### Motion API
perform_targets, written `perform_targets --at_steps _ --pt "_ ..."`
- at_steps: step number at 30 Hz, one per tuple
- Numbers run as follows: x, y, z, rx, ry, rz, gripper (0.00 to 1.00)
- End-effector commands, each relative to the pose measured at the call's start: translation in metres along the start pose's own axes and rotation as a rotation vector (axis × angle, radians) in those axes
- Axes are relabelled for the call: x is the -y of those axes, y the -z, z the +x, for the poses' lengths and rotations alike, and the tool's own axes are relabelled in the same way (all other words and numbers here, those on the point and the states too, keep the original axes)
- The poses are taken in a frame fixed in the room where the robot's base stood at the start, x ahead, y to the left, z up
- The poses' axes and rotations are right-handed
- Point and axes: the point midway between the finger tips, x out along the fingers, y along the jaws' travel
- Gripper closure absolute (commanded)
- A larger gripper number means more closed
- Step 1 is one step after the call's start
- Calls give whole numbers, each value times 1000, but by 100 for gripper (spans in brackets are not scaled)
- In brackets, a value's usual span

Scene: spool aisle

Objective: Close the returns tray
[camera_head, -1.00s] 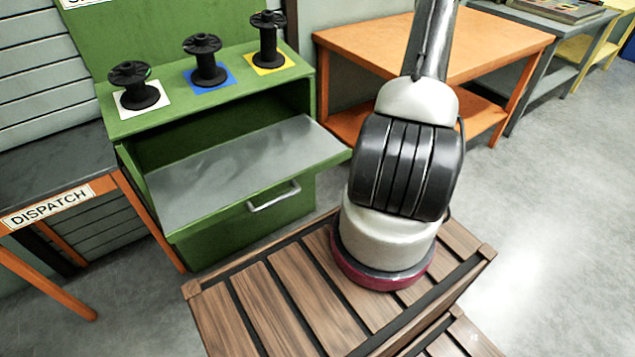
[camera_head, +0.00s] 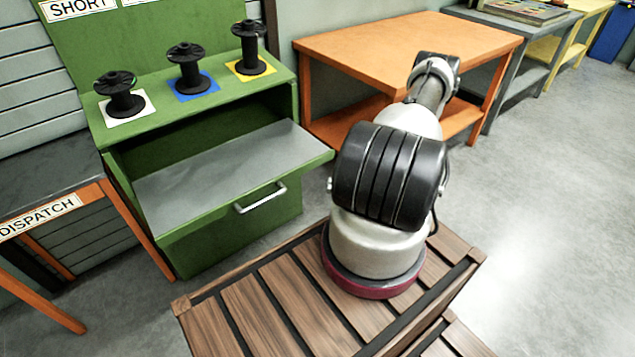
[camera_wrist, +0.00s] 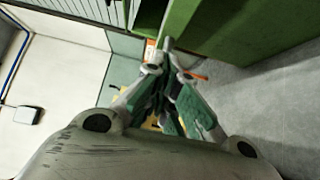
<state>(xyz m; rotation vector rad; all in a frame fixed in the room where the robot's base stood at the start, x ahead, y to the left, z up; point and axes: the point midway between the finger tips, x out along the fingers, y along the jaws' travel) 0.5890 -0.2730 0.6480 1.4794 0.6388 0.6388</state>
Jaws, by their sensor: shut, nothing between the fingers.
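The returns tray (camera_head: 225,180), a grey-topped drawer with a green front, stands pulled out of the green cabinet (camera_head: 285,105). Its pale bar handle (camera_head: 260,199) is on the front face, and a dark opening shows behind the tray. My gripper (camera_wrist: 167,62) is shut and empty in the wrist view, with a green panel edge (camera_wrist: 195,25) just beyond it; I cannot tell which part of the cabinet this is. In the head view my arm reaches away to the right of the tray, and my gripper is hidden there.
Black spools stand on white (camera_head: 124,108), blue (camera_head: 194,86) and yellow (camera_head: 250,70) squares on the cabinet top. An orange table (camera_head: 400,45) stands at the back right. The dispatch table (camera_head: 45,215) is at left. Open floor (camera_head: 540,200) lies at right.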

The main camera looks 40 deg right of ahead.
Motion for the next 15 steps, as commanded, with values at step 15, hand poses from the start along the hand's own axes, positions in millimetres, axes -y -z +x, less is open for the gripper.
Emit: perform_targets --at_steps 15 --pt "0 -5 99 -5 2 -6 100"
